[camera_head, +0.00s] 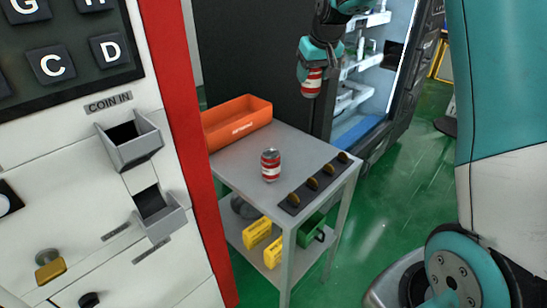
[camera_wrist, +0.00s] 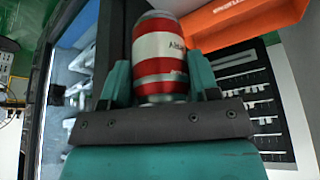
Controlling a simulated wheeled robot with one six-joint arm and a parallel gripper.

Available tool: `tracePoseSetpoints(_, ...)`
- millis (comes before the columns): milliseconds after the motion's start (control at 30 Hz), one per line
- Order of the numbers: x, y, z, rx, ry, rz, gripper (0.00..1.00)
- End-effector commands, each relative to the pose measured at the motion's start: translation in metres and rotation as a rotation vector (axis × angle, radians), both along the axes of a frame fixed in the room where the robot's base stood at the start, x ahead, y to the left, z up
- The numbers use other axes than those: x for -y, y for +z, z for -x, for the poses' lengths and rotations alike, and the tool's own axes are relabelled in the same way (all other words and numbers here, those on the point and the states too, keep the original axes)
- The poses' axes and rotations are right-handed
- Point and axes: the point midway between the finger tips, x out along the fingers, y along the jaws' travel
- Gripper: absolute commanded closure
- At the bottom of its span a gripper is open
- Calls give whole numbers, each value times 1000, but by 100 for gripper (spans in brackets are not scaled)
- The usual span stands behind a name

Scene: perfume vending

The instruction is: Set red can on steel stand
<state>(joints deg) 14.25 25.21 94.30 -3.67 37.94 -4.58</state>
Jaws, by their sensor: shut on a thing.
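My gripper (camera_head: 312,66) is shut on a red can (camera_head: 312,82) with a white label band. It holds the can in the air, beyond the stand and higher than its top, in front of the open vending cabinet. In the wrist view the can (camera_wrist: 160,48) sits between the two teal fingers of my gripper (camera_wrist: 160,75). The steel stand (camera_head: 235,168) is a grey table with a lower shelf. A second red and white can (camera_head: 270,165) stands upright on its top, apart from my gripper.
An orange bin (camera_head: 238,124) sits at the stand's back left. A dark strip with several gold coins (camera_head: 312,183) lies along its right edge. Yellow boxes (camera_head: 257,233) and a green crate (camera_head: 312,232) are on the lower shelf. The coin machine (camera_head: 100,190) stands close on the left.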

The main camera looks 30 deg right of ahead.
Motion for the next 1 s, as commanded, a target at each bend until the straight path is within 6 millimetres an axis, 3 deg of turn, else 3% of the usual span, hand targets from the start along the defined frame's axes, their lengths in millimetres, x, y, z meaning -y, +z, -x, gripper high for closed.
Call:
tracePoseSetpoints(133,2,-27,2,-9,-3,-2,72)
tracePoseSetpoints(500,2,-127,2,-8,-3,-1,72)
tracePoseSetpoints(867,2,-164,1,-4,-4,0,72)
tracePoseSetpoints(1000,2,-187,1,-6,-3,-1,72)
